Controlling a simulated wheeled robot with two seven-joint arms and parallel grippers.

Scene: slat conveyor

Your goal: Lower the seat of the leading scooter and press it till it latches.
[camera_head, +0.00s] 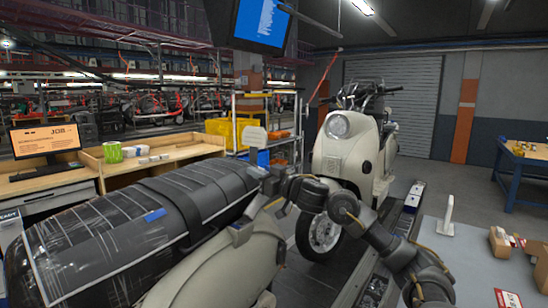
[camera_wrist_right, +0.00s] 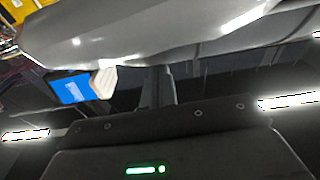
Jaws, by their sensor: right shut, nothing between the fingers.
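The leading scooter (camera_head: 222,262) is the near cream one at lower left. Its long black seat (camera_head: 117,230), under clear wrap with a dark strap across it, lies low along the body. From here I cannot tell whether its rear edge is latched. My right arm reaches in from the lower right, and my right gripper (camera_head: 267,180) is at the seat's far rear end, shut and empty. Whether it touches the seat is hidden. In the right wrist view its dark fingers (camera_wrist_right: 160,88) stand against a glossy pale panel (camera_wrist_right: 150,35). My left gripper is not in view.
A second cream scooter (camera_head: 345,150) stands behind on the conveyor, facing me. A wooden desk (camera_head: 160,160) with a screen (camera_head: 46,141) is at left. A grey table (camera_head: 470,262) with boxes (camera_head: 500,242) is at right. A monitor (camera_head: 262,22) hangs overhead.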

